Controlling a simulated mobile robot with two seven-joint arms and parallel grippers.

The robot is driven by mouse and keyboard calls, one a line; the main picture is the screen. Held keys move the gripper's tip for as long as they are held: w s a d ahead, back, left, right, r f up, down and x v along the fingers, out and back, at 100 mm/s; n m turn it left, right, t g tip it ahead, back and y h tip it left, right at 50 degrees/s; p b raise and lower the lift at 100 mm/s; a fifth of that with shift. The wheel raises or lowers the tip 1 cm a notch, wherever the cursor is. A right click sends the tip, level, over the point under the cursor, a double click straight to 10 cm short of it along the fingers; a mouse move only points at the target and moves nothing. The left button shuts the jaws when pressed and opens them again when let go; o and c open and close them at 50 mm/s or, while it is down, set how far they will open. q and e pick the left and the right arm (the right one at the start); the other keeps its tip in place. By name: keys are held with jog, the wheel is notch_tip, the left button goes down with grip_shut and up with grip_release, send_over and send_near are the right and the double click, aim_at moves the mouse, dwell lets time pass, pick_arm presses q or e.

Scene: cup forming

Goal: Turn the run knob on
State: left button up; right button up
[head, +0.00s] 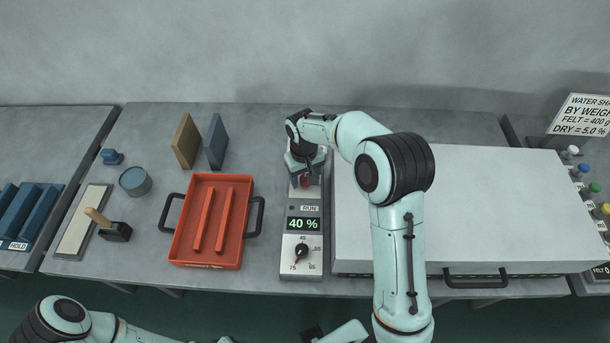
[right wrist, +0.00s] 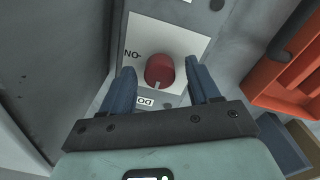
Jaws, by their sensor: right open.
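The red run knob (right wrist: 160,70) sits on a white plate on the grey control box (head: 303,262). In the head view the red knob (head: 304,182) shows just under my right gripper (head: 304,171), above the RUN label. In the right wrist view my right gripper (right wrist: 162,88) is open, with a blue finger on each side of the knob. I cannot tell whether the fingers touch it. The knob's white mark points down in that view, towards a partly hidden label. Another label (right wrist: 132,54) is at the plate's left.
The box carries a "40 %" display (head: 303,224) and a black dial (head: 301,250). A red tray (head: 211,256) stands to the left. A large pale lidded unit (head: 480,205) with a black handle is close on the right.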

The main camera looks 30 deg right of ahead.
jog(key=c, duration=1)
jog(key=shift+c, duration=0.2)
jog(key=shift+m, duration=0.4)
jog(key=m, duration=0.3)
jog(key=shift+m, duration=0.4)
jog(key=m, duration=0.4)
jog(key=shift+m+p, duration=0.3)
jog(key=m, duration=0.4)
jog(key=shift+m+p, duration=0.3)
pick_arm(q)
jog(key=w+r, duration=0.2)
jog(key=shift+r+p, duration=0.3)
jog(key=shift+p, duration=0.1)
pick_arm(e)
jog(key=m, duration=0.4)
jog(key=shift+d, duration=0.1)
pick_arm(q)
jog(key=shift+w, duration=0.1)
